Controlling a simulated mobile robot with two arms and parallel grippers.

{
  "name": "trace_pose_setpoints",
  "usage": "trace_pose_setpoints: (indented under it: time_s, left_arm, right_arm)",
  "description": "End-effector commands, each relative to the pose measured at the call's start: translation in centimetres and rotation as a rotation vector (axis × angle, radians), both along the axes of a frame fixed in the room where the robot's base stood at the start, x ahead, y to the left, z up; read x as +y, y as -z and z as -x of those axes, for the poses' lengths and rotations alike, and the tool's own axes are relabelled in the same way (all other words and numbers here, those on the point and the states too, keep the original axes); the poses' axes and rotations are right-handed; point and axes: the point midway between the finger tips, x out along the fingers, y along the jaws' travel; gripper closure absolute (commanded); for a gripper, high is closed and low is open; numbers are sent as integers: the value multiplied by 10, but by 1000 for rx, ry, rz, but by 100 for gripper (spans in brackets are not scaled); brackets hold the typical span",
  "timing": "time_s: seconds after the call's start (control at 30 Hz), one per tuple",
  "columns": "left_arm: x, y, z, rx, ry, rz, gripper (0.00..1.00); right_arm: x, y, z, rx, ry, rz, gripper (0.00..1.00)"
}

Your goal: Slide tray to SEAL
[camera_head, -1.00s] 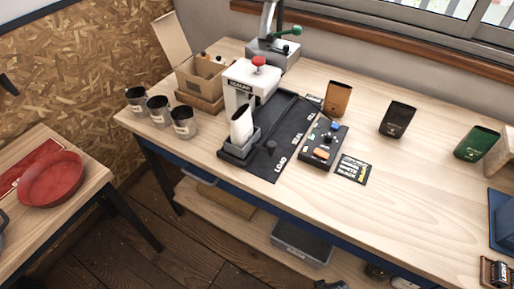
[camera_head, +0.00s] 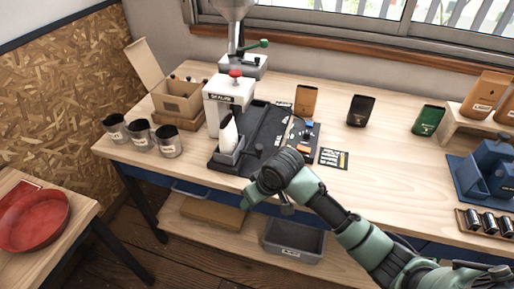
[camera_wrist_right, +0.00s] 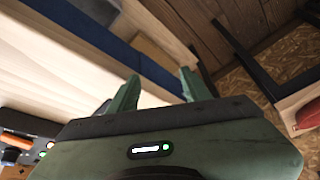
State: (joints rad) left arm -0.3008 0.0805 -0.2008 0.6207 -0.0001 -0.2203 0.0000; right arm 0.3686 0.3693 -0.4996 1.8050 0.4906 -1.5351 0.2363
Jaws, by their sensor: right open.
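The grey tray (camera_head: 225,159) sits at the left, front end of the black track board (camera_head: 262,130), with a white pouch (camera_head: 229,136) standing in it. The white sealer (camera_head: 222,91) with a red knob stands just behind the tray. The SEAL lettering (camera_head: 278,140) shows on the board; the LOAD lettering is hidden by my right arm. My right gripper (camera_head: 253,194) is in front of the table's front edge, right of the tray and apart from it. In the right wrist view its two fingers (camera_wrist_right: 160,82) are spread with nothing between them. My left gripper is not in view.
A control box (camera_head: 299,137) stands right of the track. Several metal cups (camera_head: 140,134) and a cardboard box (camera_head: 180,98) are at the left. Brown (camera_head: 306,99), black (camera_head: 360,109) and green (camera_head: 427,120) pouches stand at the back.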

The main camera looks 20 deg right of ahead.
Motion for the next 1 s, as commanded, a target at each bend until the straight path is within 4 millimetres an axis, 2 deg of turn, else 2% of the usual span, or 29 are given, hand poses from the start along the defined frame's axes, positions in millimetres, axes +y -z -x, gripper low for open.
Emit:
trace_pose_setpoints:
  time_s: [0.03,0.2,0.3,0.4,0.5,0.67,1.0]
  left_arm:
    - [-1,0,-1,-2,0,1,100]
    - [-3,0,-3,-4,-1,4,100]
    - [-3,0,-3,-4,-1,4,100]
    - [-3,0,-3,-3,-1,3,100]
    - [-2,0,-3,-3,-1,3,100]
    - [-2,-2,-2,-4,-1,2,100]
    - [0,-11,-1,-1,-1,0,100]
  right_arm:
    - [-6,-11,-16,-7,6,12,52]
    - [-30,-57,-69,-13,54,42,52]
    - [-48,-86,-96,-15,98,54,52]
    - [-62,-109,-113,-16,135,59,52]
    - [-70,-122,-121,-15,158,60,52]
    - [-72,-119,-127,-11,168,59,52]
    - [-68,-71,-146,-13,167,59,52]
